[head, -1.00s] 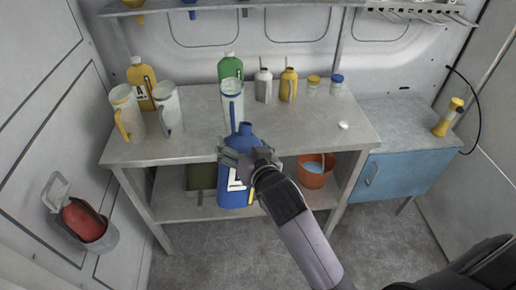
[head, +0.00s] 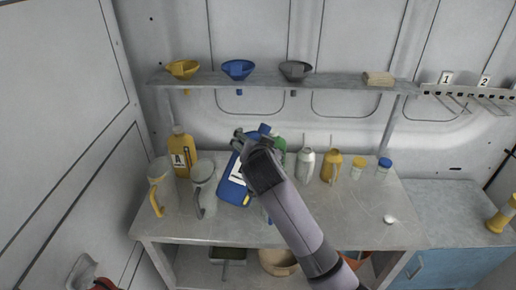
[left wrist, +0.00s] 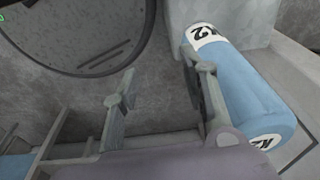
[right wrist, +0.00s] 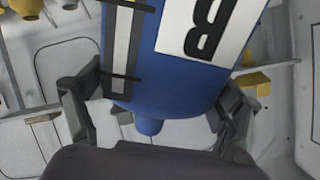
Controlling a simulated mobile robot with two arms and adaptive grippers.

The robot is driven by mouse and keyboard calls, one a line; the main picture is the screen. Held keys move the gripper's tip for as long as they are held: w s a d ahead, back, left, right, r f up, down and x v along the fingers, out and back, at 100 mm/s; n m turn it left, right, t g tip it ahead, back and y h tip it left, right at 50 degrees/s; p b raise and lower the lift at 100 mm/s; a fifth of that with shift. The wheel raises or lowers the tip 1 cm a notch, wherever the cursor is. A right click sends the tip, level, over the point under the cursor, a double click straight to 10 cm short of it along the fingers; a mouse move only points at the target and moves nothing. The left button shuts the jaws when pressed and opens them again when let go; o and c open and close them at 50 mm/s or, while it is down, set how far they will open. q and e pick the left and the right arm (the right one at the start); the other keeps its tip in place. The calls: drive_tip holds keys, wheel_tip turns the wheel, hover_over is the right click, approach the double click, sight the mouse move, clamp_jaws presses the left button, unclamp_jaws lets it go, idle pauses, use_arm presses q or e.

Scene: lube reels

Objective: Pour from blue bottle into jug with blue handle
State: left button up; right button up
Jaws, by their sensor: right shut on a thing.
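My right gripper (head: 252,140) is shut on the blue bottle (head: 233,186) and holds it tilted above the bench. In the right wrist view the blue bottle (right wrist: 130,60), with its white label, lies between the fingers (right wrist: 155,108). Its blue neck shows at the bottom of the bottle there. The jug with the blue handle is almost wholly hidden behind the bottle and my right arm; a small blue piece (head: 266,214) beside the arm may be its handle. My left gripper (left wrist: 162,94) shows only in the left wrist view, with its fingers apart and nothing between them.
A jug with a yellow handle (head: 161,188) and one with a grey handle (head: 203,188) stand left on the bench (head: 355,220). Several bottles stand behind. A shelf (head: 210,77) with funnels hangs above. A light-blue cylinder (left wrist: 250,95) is close beside my left finger.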

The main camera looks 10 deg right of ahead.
drive_tip(key=shift+s+d+f+m+g, duration=0.1)
drive_tip(key=shift+s+f+m+g, duration=0.25)
drive_tip(key=shift+f, duration=0.5)
drive_tip(key=shift+w+d+f+y, duration=0.15)
drive_tip(key=shift+f+y, duration=0.05)
drive_tip(key=shift+f, duration=0.35)
drive_tip(key=shift+w+d+f+y, duration=0.1)
drive_tip(key=shift+w+f+y, duration=0.1)
drive_tip(key=shift+f, duration=0.35)
drive_tip(key=shift+s+f+m+g+y, duration=0.15)
drive_tip(key=shift+f+m+g+y, duration=0.25)
drive_tip(key=shift+f, duration=0.4)
use_arm(q)
drive_tip(key=s, duration=0.3)
drive_tip(key=shift+s+a, duration=0.15)
drive_tip(key=shift+a, duration=0.15)
